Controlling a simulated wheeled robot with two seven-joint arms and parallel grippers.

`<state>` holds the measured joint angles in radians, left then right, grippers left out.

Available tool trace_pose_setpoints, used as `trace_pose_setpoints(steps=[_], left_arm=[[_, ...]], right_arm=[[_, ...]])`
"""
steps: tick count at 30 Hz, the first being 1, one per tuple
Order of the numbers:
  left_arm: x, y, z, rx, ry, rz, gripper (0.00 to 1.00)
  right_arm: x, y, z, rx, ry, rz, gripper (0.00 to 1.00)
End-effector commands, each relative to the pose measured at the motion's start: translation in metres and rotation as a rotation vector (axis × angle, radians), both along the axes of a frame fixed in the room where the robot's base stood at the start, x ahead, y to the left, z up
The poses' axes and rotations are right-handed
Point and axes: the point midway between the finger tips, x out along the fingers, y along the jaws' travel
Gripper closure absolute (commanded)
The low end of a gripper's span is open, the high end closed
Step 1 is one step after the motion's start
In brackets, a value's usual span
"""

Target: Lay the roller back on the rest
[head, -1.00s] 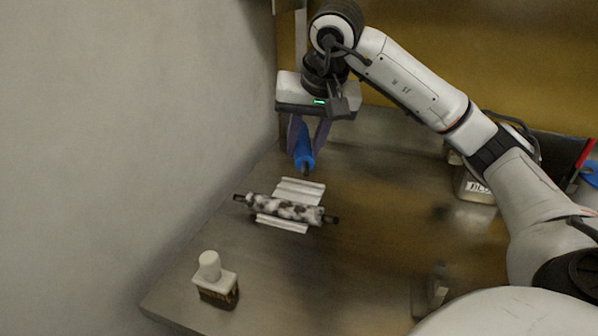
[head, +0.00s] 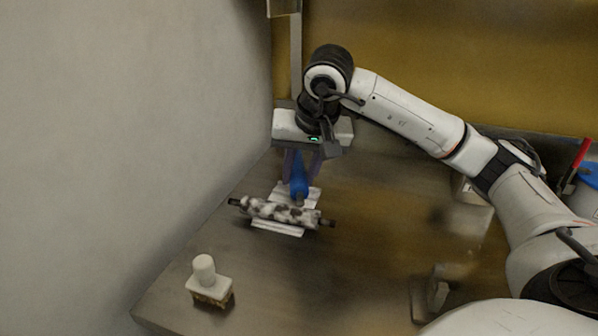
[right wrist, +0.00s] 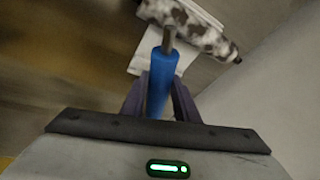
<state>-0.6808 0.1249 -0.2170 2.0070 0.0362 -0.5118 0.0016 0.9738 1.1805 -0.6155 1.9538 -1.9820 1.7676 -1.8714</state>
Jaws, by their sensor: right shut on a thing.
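The roller has a blue handle (head: 299,178) and a mottled black-and-white sleeve (head: 280,212) with dark ends. My right gripper (head: 300,176) is shut on the blue handle, pointing down. In the right wrist view, the blue handle (right wrist: 163,82) stands between the fingers, and a metal shaft joins it to the sleeve (right wrist: 190,25). The rest (head: 277,229) is a pale ridged plate on the table. The sleeve is over the middle of the rest, crossing it; I cannot tell whether they touch. My left gripper is not in view.
A white-handled brush or block (head: 208,283) stands on the table (head: 340,280) at the front left. A grey wall (head: 120,140) closes the left side. A metal container (head: 466,190) and a blue-lidded tub with a red handle (head: 586,185) are at the right. A small metal bracket (head: 436,292) stands front right.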

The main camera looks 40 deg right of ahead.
Motion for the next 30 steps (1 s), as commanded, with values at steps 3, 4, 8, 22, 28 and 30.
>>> trace_pose_setpoints(steps=[3,4,8,22,28,30], left_arm=[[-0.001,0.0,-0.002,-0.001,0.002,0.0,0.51],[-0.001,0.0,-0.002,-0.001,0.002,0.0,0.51],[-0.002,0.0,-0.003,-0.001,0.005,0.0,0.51],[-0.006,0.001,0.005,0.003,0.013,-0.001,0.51],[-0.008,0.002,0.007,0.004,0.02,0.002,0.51],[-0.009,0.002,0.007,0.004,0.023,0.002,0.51]], right_arm=[[0.0,0.0,-0.003,0.0,0.0,0.0,0.68],[0.0,0.0,-0.002,0.0,0.0,0.0,0.63],[0.0,0.0,-0.002,0.0,0.0,0.0,0.54],[-0.006,0.003,0.03,0.0,-0.006,0.002,0.54],[-0.024,0.009,0.072,0.0,-0.007,0.002,0.54],[-0.029,0.011,0.086,0.0,-0.006,0.002,0.54]])
